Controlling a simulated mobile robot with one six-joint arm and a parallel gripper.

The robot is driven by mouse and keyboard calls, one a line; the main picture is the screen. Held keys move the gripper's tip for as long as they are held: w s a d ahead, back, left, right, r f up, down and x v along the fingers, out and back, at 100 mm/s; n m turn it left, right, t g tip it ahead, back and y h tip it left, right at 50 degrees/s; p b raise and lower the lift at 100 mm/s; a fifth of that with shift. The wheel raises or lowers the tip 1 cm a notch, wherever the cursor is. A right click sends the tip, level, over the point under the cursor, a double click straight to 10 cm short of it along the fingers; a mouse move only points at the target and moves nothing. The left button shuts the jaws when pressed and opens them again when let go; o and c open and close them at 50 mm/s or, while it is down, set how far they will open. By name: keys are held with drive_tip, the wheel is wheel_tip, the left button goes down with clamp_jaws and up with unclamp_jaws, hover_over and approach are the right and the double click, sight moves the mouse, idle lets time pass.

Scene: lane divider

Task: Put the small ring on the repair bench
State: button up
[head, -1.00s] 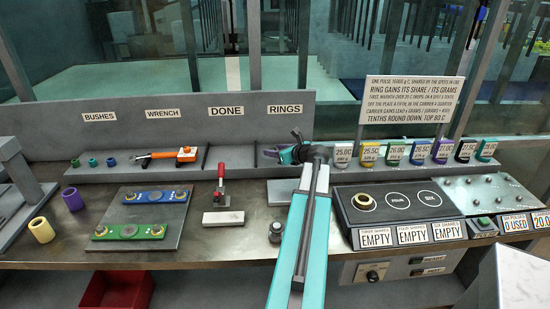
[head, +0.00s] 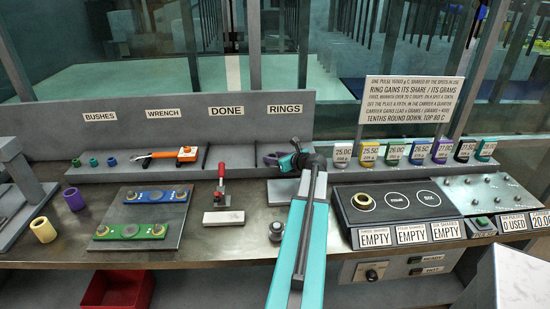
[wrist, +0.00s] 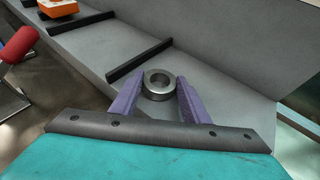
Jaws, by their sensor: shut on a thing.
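A short grey metal ring (wrist: 158,84) stands between the two purple fingers of my gripper (wrist: 160,98) in the wrist view. The fingers are shut on its sides. The ring is at the grey shelf (wrist: 222,98), right of a dark divider bar; whether it still touches the shelf I cannot tell. The bench top (head: 160,248) lies in front of the shelf; no sign names a repair bench.
A red-handled clamp (head: 220,185), a plate with blue and green bars (head: 170,220) and an orange wrench (head: 175,155) are left.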

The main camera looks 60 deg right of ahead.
drive_tip(key=o, duration=1.1)
drive_tip(key=shift+o, duration=0.2)
drive_tip(key=shift+r, duration=0.1)
drive_tip(key=shift+s, duration=0.1)
drive_tip(key=b+v, duration=0.2)
drive_tip(key=v, duration=1)
